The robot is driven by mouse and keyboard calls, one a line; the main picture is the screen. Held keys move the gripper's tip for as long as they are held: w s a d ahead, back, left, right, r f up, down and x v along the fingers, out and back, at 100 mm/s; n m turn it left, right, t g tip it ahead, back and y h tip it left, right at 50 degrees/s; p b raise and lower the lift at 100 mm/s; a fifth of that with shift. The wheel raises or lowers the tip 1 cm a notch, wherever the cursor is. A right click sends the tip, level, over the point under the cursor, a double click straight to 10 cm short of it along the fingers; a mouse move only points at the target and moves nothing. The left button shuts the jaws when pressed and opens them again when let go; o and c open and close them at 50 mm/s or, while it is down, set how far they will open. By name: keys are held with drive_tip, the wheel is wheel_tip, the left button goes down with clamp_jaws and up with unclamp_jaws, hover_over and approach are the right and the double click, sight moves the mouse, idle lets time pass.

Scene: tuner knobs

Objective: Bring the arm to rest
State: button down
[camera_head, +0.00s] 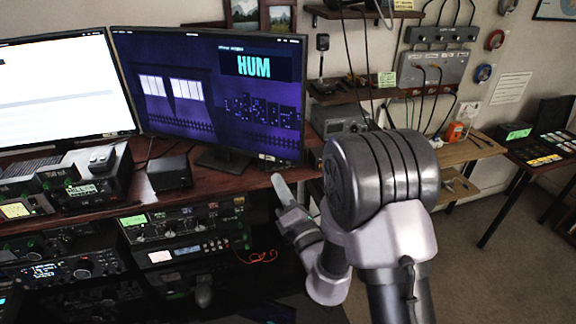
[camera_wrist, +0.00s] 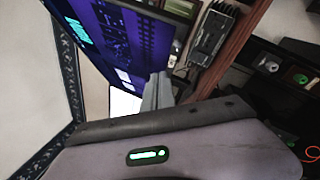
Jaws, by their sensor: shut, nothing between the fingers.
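My arm rises at the right of the head view, its big dark ribbed joint (camera_head: 375,180) in front of the desk's right end. My gripper (camera_head: 279,186) points up and away from the forearm, in front of the desk edge and below the dark monitor. In the wrist view the gripper (camera_wrist: 157,92) shows as narrow grey fingers together, with nothing between them. The wrist picture is turned on its side. My grey wrist housing (camera_wrist: 200,150), with a green light, fills its lower part.
The monitor reading "HUM" (camera_head: 220,90) and a white-screen monitor (camera_head: 60,90) stand on the desk (camera_head: 235,182). Radio sets (camera_head: 185,225) fill the shelves below. A wooden shelf (camera_head: 470,150) and a dark table (camera_head: 540,155) stand at the right. Carpet (camera_head: 500,260) there is clear.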

drive_tip(key=s+a+r+n+g+y+b, duration=0.2)
drive_tip(key=s+a+r+n+g+y, duration=0.3)
drive_tip(key=s+n, duration=0.3)
drive_tip(key=s+a+r+n+g+y+b, duration=0.2)
drive_tip(key=s+a+r+n+g+y, duration=0.1)
drive_tip(key=s+a+n+g+y, duration=0.35)
drive_tip(key=s+f+n+g+h+b, duration=0.1)
drive_tip(key=s+f+n+g+h, duration=0.15)
drive_tip(key=s+n+g, duration=0.5)
drive_tip(key=s+d+f+n+t+h+b, duration=0.1)
drive_tip(key=s+d+f+n+h+b, duration=0.2)
drive_tip(key=s+d+f+n+h, duration=0.7)
drive_tip(key=w+d+n+t+h, duration=0.2)
drive_tip(key=d+n+t+h, duration=0.3)
drive_tip(key=d, duration=0.8)
drive_tip(key=shift+d+r+n+b, duration=0.2)
drive_tip(key=shift+r+n+b, duration=0.25)
drive_tip(key=shift+n, duration=0.25)
